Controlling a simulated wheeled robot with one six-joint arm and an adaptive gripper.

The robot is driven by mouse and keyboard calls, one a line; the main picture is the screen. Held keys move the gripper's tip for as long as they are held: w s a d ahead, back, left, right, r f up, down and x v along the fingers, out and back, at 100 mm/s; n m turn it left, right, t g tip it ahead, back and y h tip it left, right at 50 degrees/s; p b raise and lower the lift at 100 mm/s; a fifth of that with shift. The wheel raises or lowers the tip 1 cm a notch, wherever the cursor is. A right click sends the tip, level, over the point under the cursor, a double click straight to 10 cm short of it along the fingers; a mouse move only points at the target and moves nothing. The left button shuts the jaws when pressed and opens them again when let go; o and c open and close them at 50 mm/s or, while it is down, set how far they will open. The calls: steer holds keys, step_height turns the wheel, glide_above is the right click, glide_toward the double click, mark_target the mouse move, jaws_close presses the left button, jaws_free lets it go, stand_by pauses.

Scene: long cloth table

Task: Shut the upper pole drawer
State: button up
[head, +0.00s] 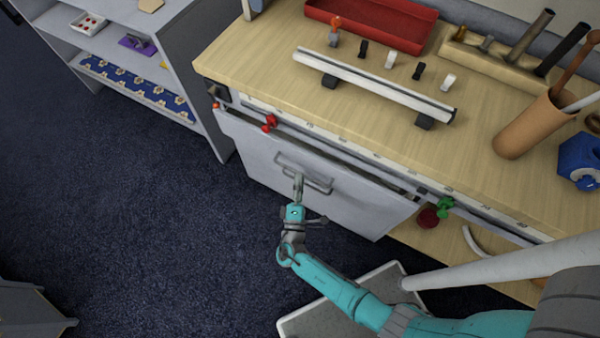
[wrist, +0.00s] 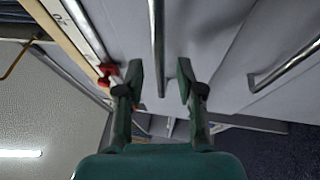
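The upper pole drawer has a plain grey front (head: 250,152) below the wooden bench top. A dark gap shows behind its top edge in the head view, so it stands slightly out. Its bar handle (head: 320,184) is on the front and also shows in the wrist view (wrist: 157,45). My gripper (head: 298,180) is at this handle. In the wrist view my gripper (wrist: 160,78) is open, with one finger on each side of the bar and space around it. I cannot tell whether a fingertip touches the drawer front.
A second bar handle (wrist: 285,69) is on the right in the wrist view. Red knobs (head: 269,122) and a green knob (head: 444,206) sit along the bench edge. A grey shelf unit (head: 185,60) stands to the left.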

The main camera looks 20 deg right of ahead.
steer(key=shift+x, duration=1.5)
jaws_close()
